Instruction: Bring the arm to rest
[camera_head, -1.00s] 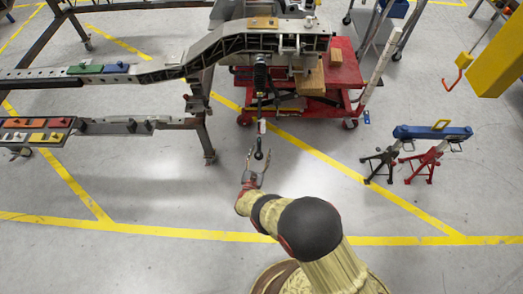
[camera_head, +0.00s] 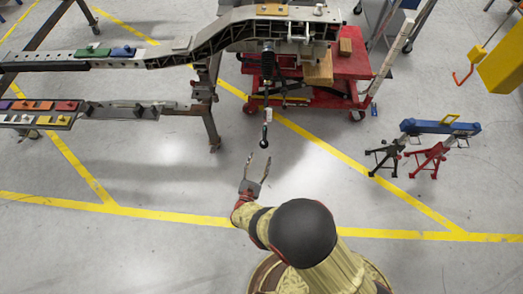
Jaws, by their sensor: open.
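My gripper (camera_head: 258,168) is open and empty, with its two fingers spread and pointing up the picture. It is at the middle of the view, over bare grey floor. My arm bends from the lower right up to it. A dark rod with a rounded lower end (camera_head: 264,136) hangs from the chassis frame (camera_head: 215,40), just above my gripper in the picture. A gap of floor shows between the fingertips and the rod end.
A red lift cart (camera_head: 350,68) stands under the chassis frame. Black and red jack stands (camera_head: 428,158) with a blue beam (camera_head: 440,128) are at the right. A yellow post (camera_head: 500,65) is at the upper right. Part trays (camera_head: 40,115) are at the left. The lower left floor is clear.

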